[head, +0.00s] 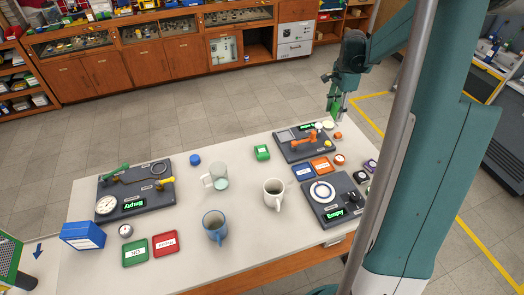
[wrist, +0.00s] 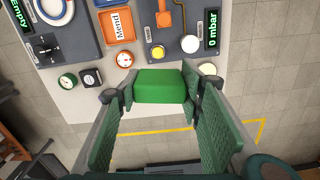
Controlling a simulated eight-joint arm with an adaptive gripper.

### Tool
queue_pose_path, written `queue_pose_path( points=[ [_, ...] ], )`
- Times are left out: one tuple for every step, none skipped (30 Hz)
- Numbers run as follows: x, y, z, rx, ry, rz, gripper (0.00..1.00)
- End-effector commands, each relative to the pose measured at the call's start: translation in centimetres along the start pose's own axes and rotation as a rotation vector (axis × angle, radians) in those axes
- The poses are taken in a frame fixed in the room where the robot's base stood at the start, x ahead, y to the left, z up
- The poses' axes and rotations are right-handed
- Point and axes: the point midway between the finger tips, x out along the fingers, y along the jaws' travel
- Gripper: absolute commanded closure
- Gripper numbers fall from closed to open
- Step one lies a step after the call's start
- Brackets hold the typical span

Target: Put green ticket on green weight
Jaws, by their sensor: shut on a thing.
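My gripper (wrist: 160,92) is shut on a plain green block, which I take for the green ticket (wrist: 159,80). It sits between the fingertips in the wrist view. In the head view my gripper (head: 338,108) hangs above the far right corner of the table, and the held block is hard to make out there. A small green block with a pale label (head: 262,152) rests on the table in the head view. A round green-rimmed piece (wrist: 67,82) lies near the table edge in the wrist view. I cannot tell which of these is the green weight.
A board with an orange handle (head: 303,143) lies below and left of my gripper. Orange (head: 321,165) and blue (head: 303,172) labelled trays lie in front of it. Several mugs, one white (head: 273,193), stand mid-table. Floor shows beyond the table edge.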

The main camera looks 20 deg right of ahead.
Motion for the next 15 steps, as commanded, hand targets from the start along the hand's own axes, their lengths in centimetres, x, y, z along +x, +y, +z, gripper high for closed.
queue_pose_path(
  points=[
    [0.0,-0.3,1.6,-0.01,0.0,0.0,0.73],
    [0.0,-0.5,2.3,-0.014,0.0,0.0,0.73],
    [0.0,-0.7,3.3,-0.02,0.0,0.0,0.73],
    [0.0,-0.9,4.1,-0.023,0.0,0.0,0.73],
    [0.0,-1.0,4.9,-0.026,0.0,0.0,0.73],
    [0.0,-1.2,5.9,-0.032,0.0,0.0,0.73],
    [0.0,-1.3,6.7,-0.036,0.0,0.0,0.73],
    [0.0,-1.4,7.5,-0.04,0.0,0.0,0.73],
    [0.0,-1.5,8.5,-0.045,0.0,0.0,0.73],
    [0.0,-1.6,9.3,-0.048,0.0,0.0,0.73],
    [0.0,-1.7,10.0,-0.052,0.0,0.0,0.73],
    [0.0,-1.8,11.1,-0.058,0.0,0.0,0.73],
    [0.0,-1.9,11.9,-0.061,0.0,0.0,0.73],
    [0.0,-1.9,12.6,-0.065,0.0,0.0,0.73],
    [0.0,-2.0,13.7,-0.071,0.0,0.0,0.73]
  ],
)
